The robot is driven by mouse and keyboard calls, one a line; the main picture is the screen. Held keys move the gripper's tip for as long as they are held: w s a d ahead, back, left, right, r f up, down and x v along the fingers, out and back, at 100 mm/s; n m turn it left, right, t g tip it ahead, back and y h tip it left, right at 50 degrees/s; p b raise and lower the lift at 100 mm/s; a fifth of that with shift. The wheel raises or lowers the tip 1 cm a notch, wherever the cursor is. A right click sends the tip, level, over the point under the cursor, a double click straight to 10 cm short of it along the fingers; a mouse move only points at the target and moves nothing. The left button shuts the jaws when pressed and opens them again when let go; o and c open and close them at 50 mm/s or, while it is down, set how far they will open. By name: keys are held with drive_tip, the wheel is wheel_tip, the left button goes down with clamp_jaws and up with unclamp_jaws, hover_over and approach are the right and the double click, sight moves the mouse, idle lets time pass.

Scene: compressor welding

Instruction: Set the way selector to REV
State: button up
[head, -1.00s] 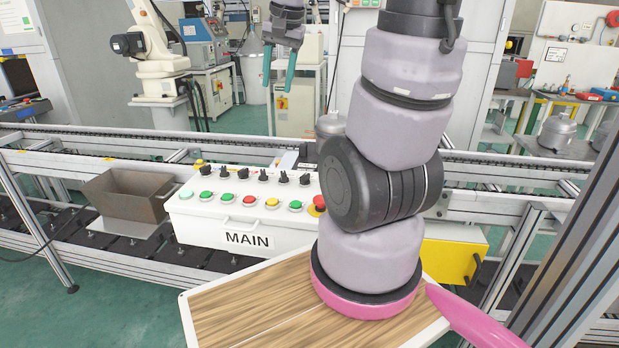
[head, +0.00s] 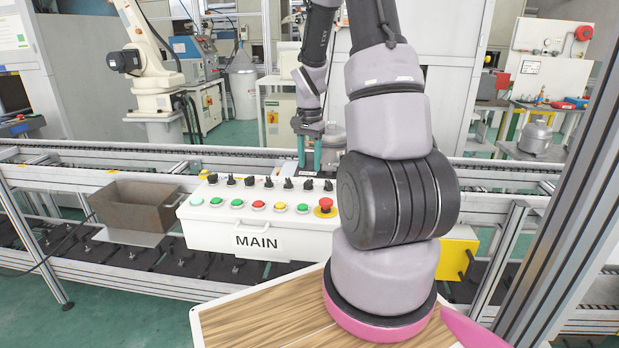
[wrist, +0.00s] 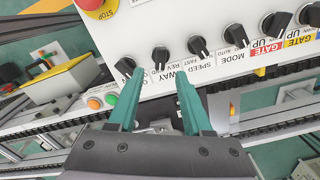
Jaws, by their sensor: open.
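The white MAIN control box (head: 257,225) carries a row of black selector knobs along its top. In the wrist view the labels are upside down, and the way selector (wrist: 160,57) is the black knob by the words WAY and REV. Its handle looks nearly upright in that picture; I cannot tell its exact setting. It is the second knob from the right in the head view (head: 307,185). My gripper (wrist: 156,80) is open and empty, its teal fingers spread to either side of this knob's line, apart from it. In the head view my gripper (head: 309,160) hangs behind the row's right end.
The speed knob (wrist: 198,45) and another knob (wrist: 125,67) flank the way selector closely. A red emergency stop (head: 325,204) and coloured buttons sit in front of the knobs. A brown bin (head: 135,207) stands left of the box, with conveyor rails (head: 100,158) behind.

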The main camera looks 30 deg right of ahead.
sight(309, 180)
drive_tip(key=shift+f, duration=2.65)
clamp_jaws()
